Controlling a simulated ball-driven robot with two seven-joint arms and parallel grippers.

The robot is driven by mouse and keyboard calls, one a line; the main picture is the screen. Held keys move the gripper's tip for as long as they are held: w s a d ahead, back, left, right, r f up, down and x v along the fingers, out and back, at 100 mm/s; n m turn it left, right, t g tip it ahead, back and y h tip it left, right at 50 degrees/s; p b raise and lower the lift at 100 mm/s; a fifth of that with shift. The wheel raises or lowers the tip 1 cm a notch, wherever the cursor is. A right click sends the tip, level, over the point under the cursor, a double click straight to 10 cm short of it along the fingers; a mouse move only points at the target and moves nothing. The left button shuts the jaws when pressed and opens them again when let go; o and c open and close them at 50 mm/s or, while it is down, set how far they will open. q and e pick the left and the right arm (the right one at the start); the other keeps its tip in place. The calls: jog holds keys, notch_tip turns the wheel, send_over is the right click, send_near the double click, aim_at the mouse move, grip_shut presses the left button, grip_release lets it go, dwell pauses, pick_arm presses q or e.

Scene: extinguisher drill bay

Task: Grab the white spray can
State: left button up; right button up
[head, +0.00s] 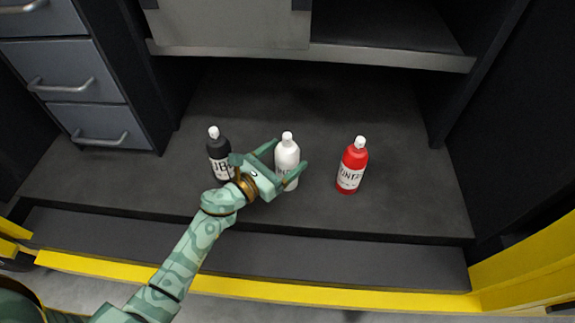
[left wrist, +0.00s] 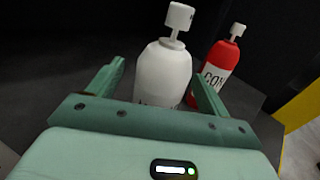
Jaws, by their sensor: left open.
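The white spray can (head: 287,155) stands upright on the dark floor of the bay, between a black can and a red can. My left gripper (head: 291,162) is open, with one finger on each side of the white can. In the left wrist view the white can (left wrist: 163,75) rises between the two open fingers (left wrist: 158,85), its lower part hidden by the gripper body. I cannot tell whether either finger touches it. My right gripper is not in view.
The black can (head: 219,152) stands close left of my gripper, partly hidden by it. The red can (head: 352,167) stands to the right with a gap. Grey drawers (head: 85,95) are at left, a shelf edge (head: 310,52) behind, and a yellow rail (head: 330,295) in front.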

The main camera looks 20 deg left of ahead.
pick_arm(q)
jog(key=x, duration=0.3)
jog(key=shift+w+d+f, duration=0.1)
jog(key=shift+d, duration=0.05)
jog(key=c, duration=1.3)
